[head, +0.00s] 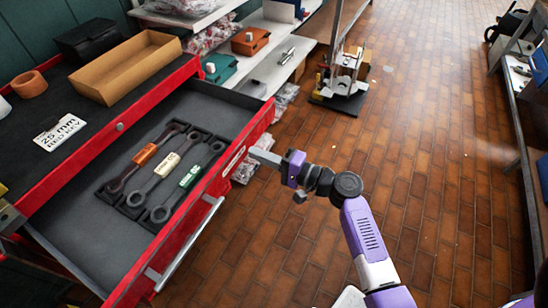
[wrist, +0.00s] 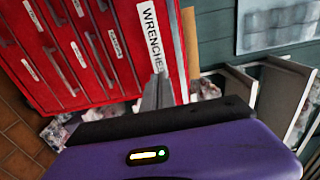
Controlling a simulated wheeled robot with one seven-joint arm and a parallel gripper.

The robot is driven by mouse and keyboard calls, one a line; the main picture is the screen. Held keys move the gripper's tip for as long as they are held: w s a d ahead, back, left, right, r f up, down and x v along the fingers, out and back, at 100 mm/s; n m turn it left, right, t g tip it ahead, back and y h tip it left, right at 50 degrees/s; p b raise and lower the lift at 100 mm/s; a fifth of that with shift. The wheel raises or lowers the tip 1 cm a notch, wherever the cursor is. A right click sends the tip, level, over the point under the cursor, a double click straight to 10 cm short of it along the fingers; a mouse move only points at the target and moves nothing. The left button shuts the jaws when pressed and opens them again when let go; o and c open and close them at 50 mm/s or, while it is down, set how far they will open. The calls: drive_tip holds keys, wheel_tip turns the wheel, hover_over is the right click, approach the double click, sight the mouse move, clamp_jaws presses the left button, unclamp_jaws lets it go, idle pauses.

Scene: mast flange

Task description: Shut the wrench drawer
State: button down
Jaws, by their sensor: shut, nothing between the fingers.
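The wrench drawer (head: 95,215) is pulled out of the red cabinet in the head view. Several wrenches with coloured labels (head: 162,163) lie inside it on a black holder. My gripper (head: 254,152) is shut and empty, with its fingertips at the drawer's red front near the white label, toward its far end. In the wrist view the "WRENCHES" label (wrist: 153,38) shows on the red front, and my shut fingers (wrist: 158,90) are close beside its lower end. I cannot tell whether they touch the front. The drawer's handle (head: 185,243) runs along the front, nearer than my gripper.
Other labelled drawers (wrist: 75,45) look shut. Shelves (head: 270,65) stand beyond. The brick-tiled floor (head: 440,170) to the right is largely clear.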

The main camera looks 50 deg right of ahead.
drive_tip(key=shift+w+a, duration=0.25)
drive_tip(key=shift+w, duration=0.45)
drive_tip(key=shift+w, duration=0.15)
drive_tip(key=shift+w+a, duration=0.15)
drive_tip(key=shift+w, duration=0.15)
drive_tip(key=b, duration=1.4)
approach(170, 119)
drive_tip(key=w+a+r, duration=0.1)
drive_tip(key=w+a, duration=0.1)
drive_tip(key=w, duration=0.1)
drive_tip(key=w+a+r, duration=0.1)
drive_tip(key=w, duration=0.1)
drive_tip(key=shift+w+a+r, duration=0.1)
drive_tip(key=shift+a+r, duration=0.05)
drive_tip(key=shift+r, duration=0.2)
drive_tip(key=shift+w+a+r, duration=0.1)
drive_tip(key=shift+w+a, duration=0.05)
drive_tip(key=shift+w, duration=0.45)
drive_tip(key=shift+w+r, duration=0.1)
drive_tip(key=shift+r, duration=0.15)
drive_tip(key=shift+a, duration=0.1)
